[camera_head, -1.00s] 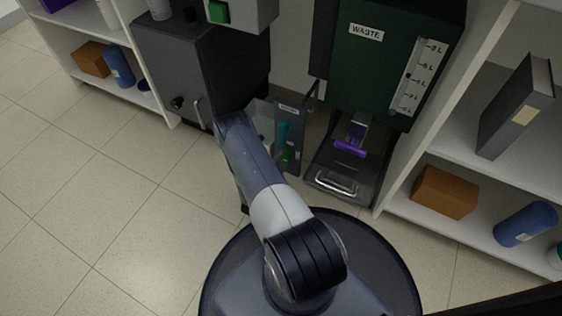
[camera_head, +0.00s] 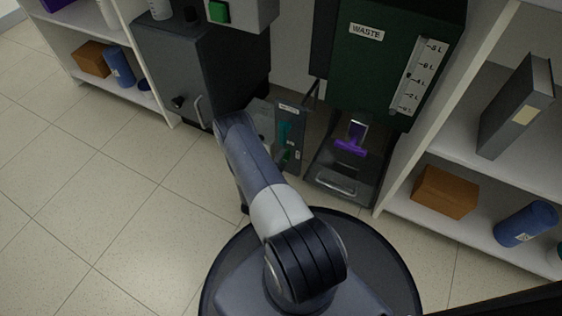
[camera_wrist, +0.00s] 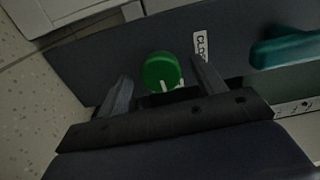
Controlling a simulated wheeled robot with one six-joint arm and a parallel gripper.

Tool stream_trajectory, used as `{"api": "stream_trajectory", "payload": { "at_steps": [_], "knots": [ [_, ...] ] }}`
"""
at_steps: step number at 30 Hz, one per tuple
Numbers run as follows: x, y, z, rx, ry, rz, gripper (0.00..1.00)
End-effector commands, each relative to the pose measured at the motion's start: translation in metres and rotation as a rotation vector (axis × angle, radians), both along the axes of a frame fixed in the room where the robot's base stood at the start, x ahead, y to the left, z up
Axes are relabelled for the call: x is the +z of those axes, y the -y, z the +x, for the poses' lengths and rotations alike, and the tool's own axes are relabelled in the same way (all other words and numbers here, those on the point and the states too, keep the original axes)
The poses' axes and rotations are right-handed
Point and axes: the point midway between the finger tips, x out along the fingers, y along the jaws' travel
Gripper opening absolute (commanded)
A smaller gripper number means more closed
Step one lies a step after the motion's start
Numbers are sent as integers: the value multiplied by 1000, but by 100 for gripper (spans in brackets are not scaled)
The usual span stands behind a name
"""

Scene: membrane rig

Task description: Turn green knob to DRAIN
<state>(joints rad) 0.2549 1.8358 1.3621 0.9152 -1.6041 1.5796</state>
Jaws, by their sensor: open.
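The green knob (camera_wrist: 161,72) is round, with a white pointer mark on its lower edge in the wrist view. It sits on a dark grey panel (camera_wrist: 225,35), beside a white label reading "CLO…", the rest hidden. My gripper (camera_wrist: 162,85) is open, with one finger to the left of the knob and one to the right. I cannot tell whether the fingers touch it. In the head view the panel (camera_head: 291,125) stands between the grey cabinet and the waste unit, and my arm hides my gripper there. No DRAIN label is readable.
A teal handle (camera_wrist: 285,50) is on the same panel, right of the knob. In the head view the green WASTE tank (camera_head: 375,65) stands right of the panel, with a purple T-handle (camera_head: 352,147) below it. A grey cabinet (camera_head: 200,70) is at left. The floor at left is clear.

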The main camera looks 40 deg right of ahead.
Motion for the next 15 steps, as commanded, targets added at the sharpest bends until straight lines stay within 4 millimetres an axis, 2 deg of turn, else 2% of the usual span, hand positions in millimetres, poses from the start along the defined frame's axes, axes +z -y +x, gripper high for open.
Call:
{"api": "stream_trajectory", "payload": {
  "at_steps": [7,15],
  "knots": [
    [0,-2,0,0,0,0,65],
    [1,-26,-10,2,-1,0,65]
  ]
}}
